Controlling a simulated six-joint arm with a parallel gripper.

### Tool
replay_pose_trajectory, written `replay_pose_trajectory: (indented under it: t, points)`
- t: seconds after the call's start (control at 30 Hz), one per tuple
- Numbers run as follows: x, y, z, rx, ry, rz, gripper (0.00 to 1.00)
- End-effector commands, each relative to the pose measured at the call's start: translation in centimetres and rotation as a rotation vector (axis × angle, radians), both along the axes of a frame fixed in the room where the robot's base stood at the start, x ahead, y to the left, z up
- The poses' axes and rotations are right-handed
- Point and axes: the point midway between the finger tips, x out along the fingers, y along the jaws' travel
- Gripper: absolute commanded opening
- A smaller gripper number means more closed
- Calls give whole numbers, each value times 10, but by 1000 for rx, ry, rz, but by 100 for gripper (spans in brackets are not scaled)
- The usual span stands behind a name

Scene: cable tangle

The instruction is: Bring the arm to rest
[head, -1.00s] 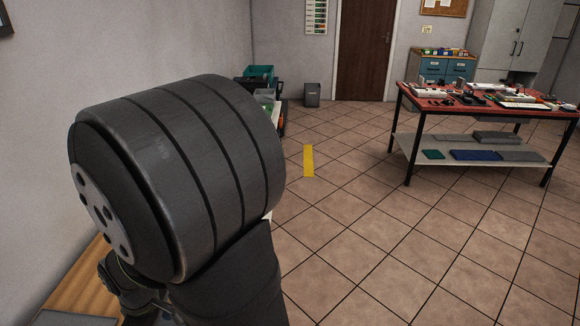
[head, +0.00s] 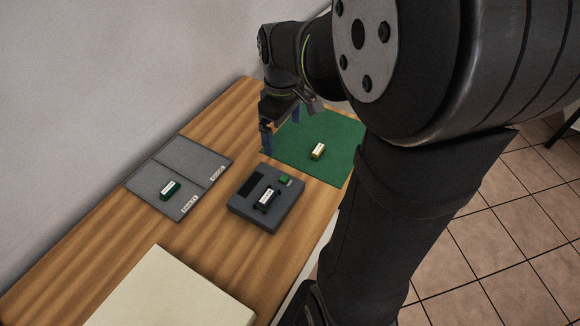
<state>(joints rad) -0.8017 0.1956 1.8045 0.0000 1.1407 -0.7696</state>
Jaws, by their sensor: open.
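My arm fills the upper right of the head view. My gripper (head: 281,132) hangs above the wooden table near the left edge of the green mat (head: 345,168), its blue fingers apart. Nothing shows between the fingers. Part of the gripper is hidden by my wrist.
A dark grey device (head: 240,204) holds a labelled piece. A grey two-part mat (head: 206,163) carries a dark green block (head: 170,190). A cream panel (head: 170,295) lies at the front of the table (head: 60,265).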

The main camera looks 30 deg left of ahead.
Motion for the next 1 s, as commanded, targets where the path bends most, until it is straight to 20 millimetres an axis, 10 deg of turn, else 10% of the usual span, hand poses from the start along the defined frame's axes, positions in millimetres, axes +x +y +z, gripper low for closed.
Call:
replay_pose_trajectory:
  t: [0.43,1.0]
  points:
    - [-1,0,-80,-2,1,0,100]
    - [-1,0,-90,1,-2,-1,100]
